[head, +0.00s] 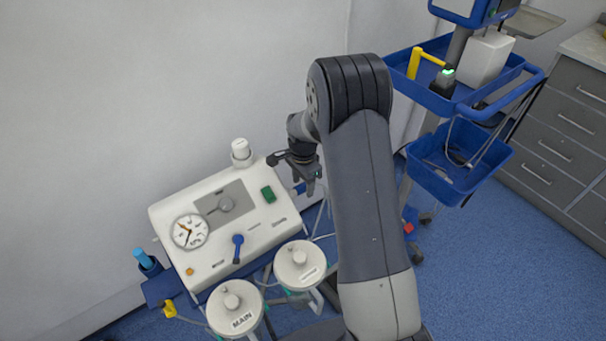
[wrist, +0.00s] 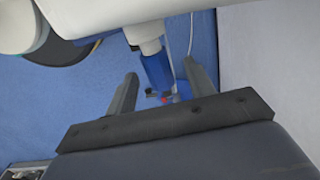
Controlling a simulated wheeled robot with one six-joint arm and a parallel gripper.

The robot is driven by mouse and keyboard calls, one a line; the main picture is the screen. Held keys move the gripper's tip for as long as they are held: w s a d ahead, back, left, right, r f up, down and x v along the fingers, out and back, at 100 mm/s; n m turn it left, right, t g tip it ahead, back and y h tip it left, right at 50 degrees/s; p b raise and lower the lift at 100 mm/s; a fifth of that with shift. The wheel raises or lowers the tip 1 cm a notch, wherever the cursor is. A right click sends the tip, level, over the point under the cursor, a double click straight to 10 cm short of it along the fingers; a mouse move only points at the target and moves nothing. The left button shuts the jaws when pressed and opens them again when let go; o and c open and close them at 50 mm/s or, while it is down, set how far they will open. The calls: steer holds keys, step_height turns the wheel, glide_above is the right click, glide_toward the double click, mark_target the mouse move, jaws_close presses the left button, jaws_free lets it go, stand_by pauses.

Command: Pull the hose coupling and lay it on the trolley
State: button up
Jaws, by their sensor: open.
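The hose coupling looks like the blue cylinder on a pale fitting (wrist: 155,70) in the wrist view. Its upper end meets the white machine; a small red spot shows near its lower end. In the head view a bit of blue (head: 299,188) shows beside my gripper (head: 309,184), at the right side of the white suction unit (head: 215,215). My gripper (wrist: 161,70) is open, with one finger on each side of the coupling in the picture; contact cannot be told. The blue trolley (head: 500,92) stands at the right, with an upper tray and a lower bin.
On the trolley's upper tray are a white box (head: 484,60), a dark device with a green light (head: 443,80) and a yellow handle (head: 414,62). Two lidded canisters (head: 300,265) hang before the unit. Grey drawers (head: 560,120) stand behind right. A wall is behind the unit.

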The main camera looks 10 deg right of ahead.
steer(key=shift+f, duration=0.15)
steer(key=shift+c, duration=0.2)
jaws_close()
stand_by(0.6)
